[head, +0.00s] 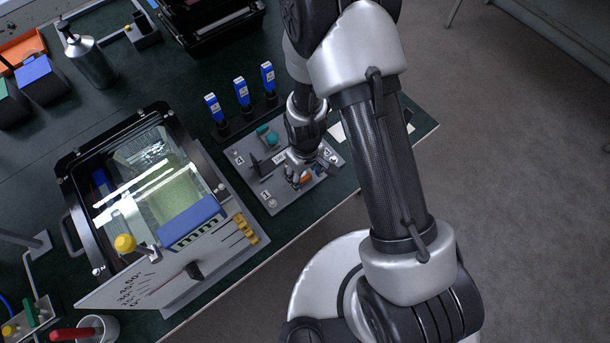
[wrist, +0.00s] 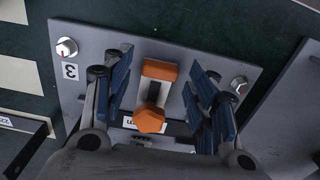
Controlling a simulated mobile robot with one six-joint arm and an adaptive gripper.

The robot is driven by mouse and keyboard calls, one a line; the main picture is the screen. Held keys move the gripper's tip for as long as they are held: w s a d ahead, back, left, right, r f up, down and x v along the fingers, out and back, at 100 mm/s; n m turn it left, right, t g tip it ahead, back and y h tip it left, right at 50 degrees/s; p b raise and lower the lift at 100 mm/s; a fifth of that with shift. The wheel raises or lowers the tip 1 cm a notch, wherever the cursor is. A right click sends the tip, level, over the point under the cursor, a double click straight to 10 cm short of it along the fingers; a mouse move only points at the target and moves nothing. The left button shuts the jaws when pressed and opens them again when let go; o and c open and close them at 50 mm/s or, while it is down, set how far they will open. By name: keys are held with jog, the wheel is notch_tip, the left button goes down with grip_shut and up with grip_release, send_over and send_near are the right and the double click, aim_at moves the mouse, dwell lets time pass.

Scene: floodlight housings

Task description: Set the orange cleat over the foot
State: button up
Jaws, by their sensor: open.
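The orange cleat (wrist: 158,70) lies on a grey plate marked 3 in the wrist view, with a dark slot beside it. An orange knob-like part (wrist: 149,118) sits just below it; I cannot tell whether the two are one piece. My gripper (wrist: 161,84) is open, its blue-padded fingers on either side of the orange parts, apparently apart from them. In the head view my gripper (head: 299,165) is low over the plate's right part, and a little orange (head: 305,178) shows beside it. I cannot make out the foot for certain.
The grey fixture plate (head: 285,200) carries a teal part (head: 267,137) and small knobs. Three blue-topped pieces (head: 242,93) stand behind it. A glass-lidded floodlight housing (head: 150,195) stands close on the left. The table edge is near on the front right.

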jog(key=shift+f, duration=0.35)
jog(key=shift+c, duration=0.4)
grip_shut()
